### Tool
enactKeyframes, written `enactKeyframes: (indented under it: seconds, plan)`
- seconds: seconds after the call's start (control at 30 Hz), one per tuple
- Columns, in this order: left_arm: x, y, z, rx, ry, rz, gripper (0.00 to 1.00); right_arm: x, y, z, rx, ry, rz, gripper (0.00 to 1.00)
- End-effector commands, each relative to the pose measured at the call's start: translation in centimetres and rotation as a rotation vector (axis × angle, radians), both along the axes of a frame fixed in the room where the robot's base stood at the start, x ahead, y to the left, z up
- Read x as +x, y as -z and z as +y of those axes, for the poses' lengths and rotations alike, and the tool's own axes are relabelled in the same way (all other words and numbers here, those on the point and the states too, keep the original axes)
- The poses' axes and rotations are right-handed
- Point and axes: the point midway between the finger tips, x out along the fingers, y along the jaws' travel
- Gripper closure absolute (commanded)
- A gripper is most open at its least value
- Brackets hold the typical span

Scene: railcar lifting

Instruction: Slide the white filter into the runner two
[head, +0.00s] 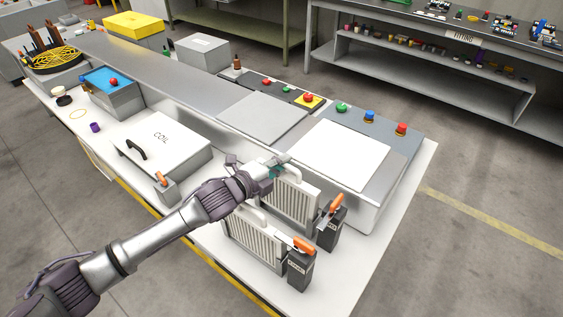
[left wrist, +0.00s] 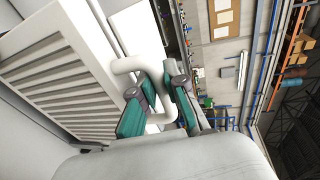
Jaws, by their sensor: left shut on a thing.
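A white slatted filter (head: 290,203) stands upright on the white bench, beside the grey cabinet. My left gripper (head: 277,169) is at its top and shut on its handle; the filter and its white tube handle also show in the left wrist view (left wrist: 62,82). The teal fingers (left wrist: 158,105) close around part of that handle. A second white slatted filter (head: 252,246) stands nearer the front, apart from my gripper. The runners under the filters are mostly hidden, and I cannot tell which is runner two. My right gripper is out of view.
Dark latch boxes with orange levers stand at the right ends of the filters, one behind (head: 331,225) and one in front (head: 301,268). A white COIL box (head: 165,148) lies to the left. The cabinet (head: 375,200) with coloured buttons stands behind. The bench's right front corner is bare.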

Motion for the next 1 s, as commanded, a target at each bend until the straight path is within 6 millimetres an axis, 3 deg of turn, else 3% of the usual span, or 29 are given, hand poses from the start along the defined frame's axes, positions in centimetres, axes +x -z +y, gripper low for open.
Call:
enactKeyframes:
  seconds: [0.6, 0.63, 0.8, 1.0]
  plan:
    - [0.0, 1.6, 0.0, -0.002, 0.001, 0.000, 1.00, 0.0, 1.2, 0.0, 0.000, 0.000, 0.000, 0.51]
    - [0.0, 1.6, 0.0, -0.002, 0.001, 0.000, 0.86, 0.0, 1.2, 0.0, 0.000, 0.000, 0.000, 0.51]
    - [0.0, 1.6, 0.0, -0.001, 0.001, 0.001, 0.58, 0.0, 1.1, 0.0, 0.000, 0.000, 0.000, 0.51]
    - [0.0, 1.7, 0.0, 0.000, 0.001, 0.002, 0.58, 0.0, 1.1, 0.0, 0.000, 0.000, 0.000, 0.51]
